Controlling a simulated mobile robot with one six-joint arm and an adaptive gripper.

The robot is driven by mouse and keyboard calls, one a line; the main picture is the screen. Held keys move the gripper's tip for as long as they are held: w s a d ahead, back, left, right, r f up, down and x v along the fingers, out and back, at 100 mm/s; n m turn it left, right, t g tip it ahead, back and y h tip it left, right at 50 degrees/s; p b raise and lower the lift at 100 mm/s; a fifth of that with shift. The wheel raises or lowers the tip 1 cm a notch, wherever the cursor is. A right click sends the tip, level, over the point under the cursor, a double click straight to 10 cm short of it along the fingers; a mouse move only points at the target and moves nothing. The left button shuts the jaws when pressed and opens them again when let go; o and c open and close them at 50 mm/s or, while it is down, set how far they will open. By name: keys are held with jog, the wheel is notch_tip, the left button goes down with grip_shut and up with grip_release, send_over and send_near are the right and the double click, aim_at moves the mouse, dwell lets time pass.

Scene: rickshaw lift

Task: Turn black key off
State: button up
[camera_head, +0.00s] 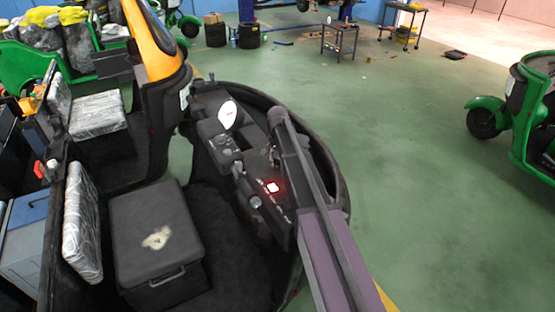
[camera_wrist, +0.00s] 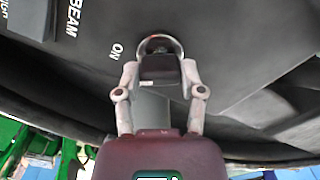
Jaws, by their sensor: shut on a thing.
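The black key (camera_wrist: 160,67) sits in a round metal-rimmed switch (camera_wrist: 160,42) on the dark dashboard panel, in the wrist view. White "ON" lettering (camera_wrist: 117,51) stands to the left of the switch. My gripper (camera_wrist: 161,72) is shut on the key, with one finger at each side of it. In the head view my arm reaches over the rickshaw's dashboard (camera_head: 222,146). I cannot make out the key there.
A red light (camera_head: 272,187) glows on the dashboard. A dark box seat (camera_head: 158,238) and plastic-wrapped seats stand to the left. A green rickshaw (camera_head: 535,115) stands at the right. Open green floor (camera_head: 425,180) lies between it and my arm.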

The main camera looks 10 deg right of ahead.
jog(key=n, duration=1.1)
jog(key=shift+s, duration=0.1)
dwell(0.5)
jog(key=o, duration=1.1)
jog(key=shift+o, duration=0.2)
